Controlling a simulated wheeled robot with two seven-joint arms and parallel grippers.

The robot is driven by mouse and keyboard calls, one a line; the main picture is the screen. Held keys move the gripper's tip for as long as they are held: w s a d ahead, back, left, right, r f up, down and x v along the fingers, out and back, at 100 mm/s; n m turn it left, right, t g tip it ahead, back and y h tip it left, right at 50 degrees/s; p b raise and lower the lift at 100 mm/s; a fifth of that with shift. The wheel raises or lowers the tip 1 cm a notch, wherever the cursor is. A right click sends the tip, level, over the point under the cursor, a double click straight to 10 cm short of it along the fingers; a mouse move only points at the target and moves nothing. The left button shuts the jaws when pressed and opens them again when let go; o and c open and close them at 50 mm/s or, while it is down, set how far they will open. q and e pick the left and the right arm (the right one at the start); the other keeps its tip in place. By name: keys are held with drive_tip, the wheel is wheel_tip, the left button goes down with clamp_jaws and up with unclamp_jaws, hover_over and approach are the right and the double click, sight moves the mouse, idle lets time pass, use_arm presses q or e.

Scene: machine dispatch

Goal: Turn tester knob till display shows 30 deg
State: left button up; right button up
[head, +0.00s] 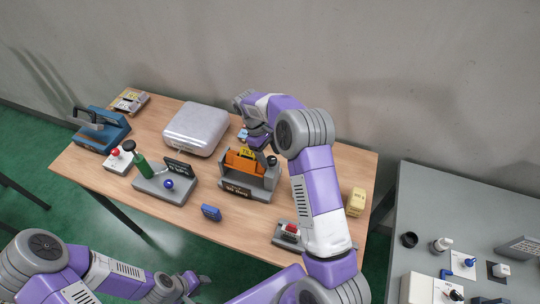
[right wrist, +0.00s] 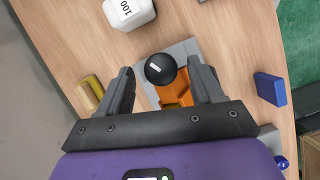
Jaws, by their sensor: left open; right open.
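A grey device with an orange cradle (head: 241,162) stands mid-table. It carries a small yellow plate (head: 248,153) with dark marks too small to read, and a dark label (head: 235,191) on its front. Its round black knob (head: 272,160) has a white mark, and shows in the right wrist view (right wrist: 160,69). My right gripper (head: 262,146) is open above this device. In the right wrist view its fingers (right wrist: 161,80) lie either side of the knob, with gaps; I cannot tell the height between them. My left gripper (head: 190,281) is open and low, off the table's front edge.
Left of the device are a grey unit with a blue knob (head: 169,184) and green handle, a silver case (head: 196,128) and a blue press (head: 101,130). A blue block (head: 211,212) lies in front. A red-button box (head: 290,232) and yellow block (head: 356,202) stand right.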

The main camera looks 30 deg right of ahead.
drive_tip(key=v, duration=0.6)
drive_tip(key=shift+r, duration=0.4)
drive_tip(key=shift+w+a, duration=0.1)
